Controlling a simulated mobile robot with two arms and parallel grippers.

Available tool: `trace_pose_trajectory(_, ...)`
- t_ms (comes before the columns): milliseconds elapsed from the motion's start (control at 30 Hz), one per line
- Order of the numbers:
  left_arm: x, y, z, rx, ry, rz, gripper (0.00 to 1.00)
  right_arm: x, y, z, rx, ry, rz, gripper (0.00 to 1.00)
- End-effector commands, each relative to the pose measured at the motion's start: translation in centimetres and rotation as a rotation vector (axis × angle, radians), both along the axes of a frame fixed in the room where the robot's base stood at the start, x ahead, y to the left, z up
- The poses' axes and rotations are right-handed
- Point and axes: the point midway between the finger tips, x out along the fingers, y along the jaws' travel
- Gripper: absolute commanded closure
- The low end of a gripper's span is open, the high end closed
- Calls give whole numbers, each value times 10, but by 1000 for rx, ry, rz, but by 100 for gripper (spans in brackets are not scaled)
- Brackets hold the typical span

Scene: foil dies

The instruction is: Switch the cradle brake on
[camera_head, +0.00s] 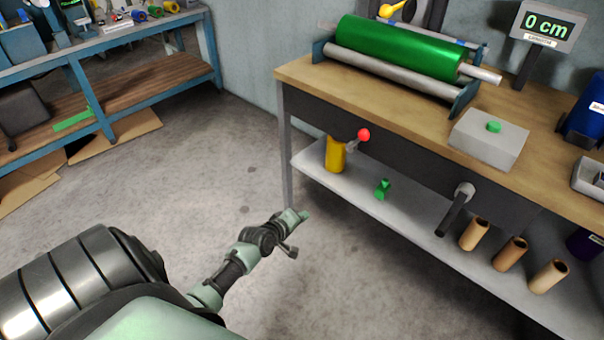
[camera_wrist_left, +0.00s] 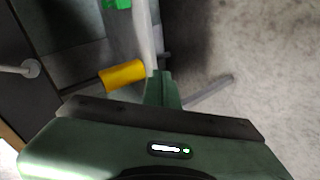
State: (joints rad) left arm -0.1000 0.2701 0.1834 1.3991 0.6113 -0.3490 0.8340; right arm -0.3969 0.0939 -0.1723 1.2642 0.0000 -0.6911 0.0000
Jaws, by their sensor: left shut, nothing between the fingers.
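The green foil roll (camera_head: 400,47) lies in a cradle on the workbench, above a grey roller (camera_head: 390,70). A short lever with a red knob (camera_head: 364,134) sticks out from the bench's dark front panel, below the cradle's left end. No label shows which control is the cradle brake. My left gripper (camera_head: 304,215) is in front of the bench's left end, lower in the picture than the red knob and apart from it. Its fingers are shut and empty; they also show in the left wrist view (camera_wrist_left: 162,88). My right gripper is not in view.
A yellow cylinder (camera_head: 335,154), a small green object (camera_head: 383,188) and several cardboard tubes are at the lower shelf (camera_head: 415,215). A dark crank handle (camera_head: 453,212) projects from the bench front. A grey box with a green button (camera_head: 490,138) sits on top. Floor around my gripper is clear.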

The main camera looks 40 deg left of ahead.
Motion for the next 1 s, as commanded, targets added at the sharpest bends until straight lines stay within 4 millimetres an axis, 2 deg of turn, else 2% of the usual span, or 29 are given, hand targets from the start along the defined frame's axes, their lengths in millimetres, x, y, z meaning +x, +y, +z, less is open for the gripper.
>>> trace_pose_trajectory(233, -8, -5, -12, 30, 33, -20, 100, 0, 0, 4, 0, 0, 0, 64)
trace_pose_trajectory(833, -9, -5, -14, 33, 38, -23, 100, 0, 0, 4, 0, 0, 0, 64)
trace_pose_trajectory(933, -20, -11, -28, 63, 79, -46, 100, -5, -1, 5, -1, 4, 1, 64)
trace_pose_trajectory(1000, -38, -20, -49, 112, 141, -90, 100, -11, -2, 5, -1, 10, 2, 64)
